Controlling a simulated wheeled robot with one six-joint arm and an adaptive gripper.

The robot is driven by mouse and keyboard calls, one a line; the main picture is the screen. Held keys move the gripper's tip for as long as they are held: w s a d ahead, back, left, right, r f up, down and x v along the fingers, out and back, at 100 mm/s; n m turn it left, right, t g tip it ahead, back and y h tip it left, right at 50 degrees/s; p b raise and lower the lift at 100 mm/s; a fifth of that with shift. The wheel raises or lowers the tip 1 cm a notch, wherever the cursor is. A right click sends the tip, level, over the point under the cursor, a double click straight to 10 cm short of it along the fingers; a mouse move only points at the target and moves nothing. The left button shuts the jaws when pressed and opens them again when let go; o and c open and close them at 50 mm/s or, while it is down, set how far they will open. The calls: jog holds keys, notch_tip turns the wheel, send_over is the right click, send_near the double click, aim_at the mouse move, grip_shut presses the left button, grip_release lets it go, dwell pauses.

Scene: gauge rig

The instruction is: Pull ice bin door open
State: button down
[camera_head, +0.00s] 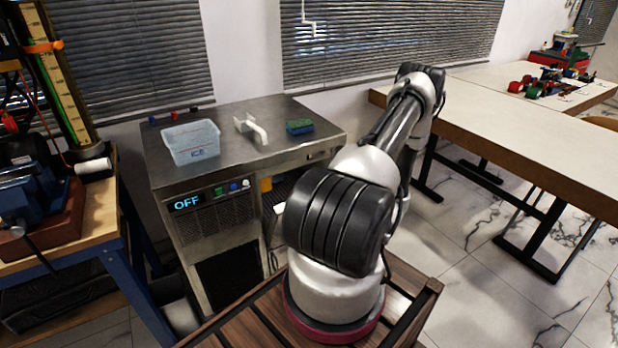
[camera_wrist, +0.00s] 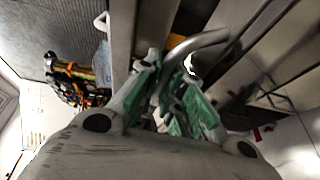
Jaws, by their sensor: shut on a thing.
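The ice machine (camera_head: 225,215) is a steel cabinet with a lit OFF display and a grille on its front. The right part of its front, where the bin is, lies mostly behind my arm. In the wrist view, my gripper (camera_wrist: 168,88) has green finger pads and is shut on a curved grey metal handle (camera_wrist: 200,42). In the head view, the gripper and the handle are hidden behind my arm. A dark gap and a yellow piece (camera_head: 265,184) show beside the control panel. I cannot tell how far the door stands open.
A clear tub marked ICE (camera_head: 191,143), a white scoop-like piece (camera_head: 252,129) and a green-blue sponge (camera_head: 299,127) lie on the steel top. A workbench (camera_head: 97,225) stands close on the left. A long table (camera_head: 500,125) stands right, with tiled floor before it.

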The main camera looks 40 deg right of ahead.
jog(key=s+a+f, duration=0.2)
jog(key=s+f, duration=0.7)
jog(key=s, duration=0.1)
jog(key=s+a+f, duration=0.3)
jog(key=s+f, duration=0.9)
jog(key=f, duration=0.8)
jog(key=shift+s+a, duration=0.35)
jog(key=shift+s, duration=0.05)
jog(key=c, duration=1.8)
grip_release()
jog(key=shift+s+d, duration=0.1)
